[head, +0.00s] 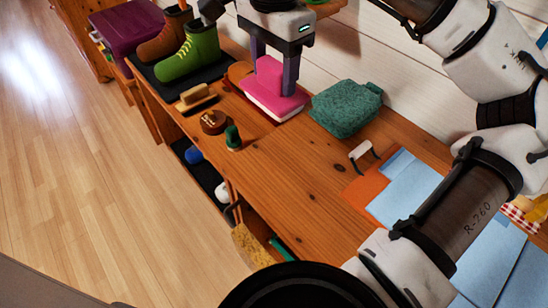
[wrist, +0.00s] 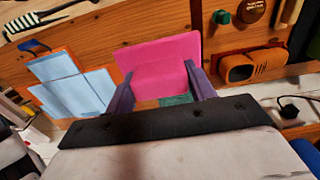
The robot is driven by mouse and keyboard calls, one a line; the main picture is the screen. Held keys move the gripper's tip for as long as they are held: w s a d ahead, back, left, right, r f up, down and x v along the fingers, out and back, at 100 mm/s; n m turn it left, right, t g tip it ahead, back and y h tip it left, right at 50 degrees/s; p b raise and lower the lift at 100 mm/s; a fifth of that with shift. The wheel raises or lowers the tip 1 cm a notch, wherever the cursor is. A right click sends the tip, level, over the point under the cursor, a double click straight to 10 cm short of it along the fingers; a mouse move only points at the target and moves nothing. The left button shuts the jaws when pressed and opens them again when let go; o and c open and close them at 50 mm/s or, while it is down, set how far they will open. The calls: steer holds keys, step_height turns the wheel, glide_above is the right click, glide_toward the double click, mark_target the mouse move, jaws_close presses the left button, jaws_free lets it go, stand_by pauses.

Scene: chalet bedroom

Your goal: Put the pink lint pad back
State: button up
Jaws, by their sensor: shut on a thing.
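The pink lint pad (head: 270,98) has a pale lower edge and is between the two purple-grey fingers of my gripper (head: 271,80). The gripper is shut on its raised middle part. The pad is at the wooden bench top, beside the green textured mitt; I cannot tell whether it touches the wood. In the wrist view the pink pad (wrist: 165,60) fills the space between the fingers of my gripper (wrist: 160,88), and its wide flat part reaches beyond them. A bit of green shows below it.
The green mitt (head: 346,107) lies just right of the pad. Blue cloths (head: 410,185) lie right. Bare wood (head: 290,185) is in front.

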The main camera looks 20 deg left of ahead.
mark_target(274, 103)
step_height(274, 103, down, 19)
steer(key=shift+p, duration=0.7)
steer(key=shift+f, duration=0.15)
steer(key=o, duration=1)
steer(key=shift+c, duration=0.2)
step_height(274, 103, up, 12)
steer(key=shift+r+b, duration=0.2)
steer(key=shift+b, duration=0.25)
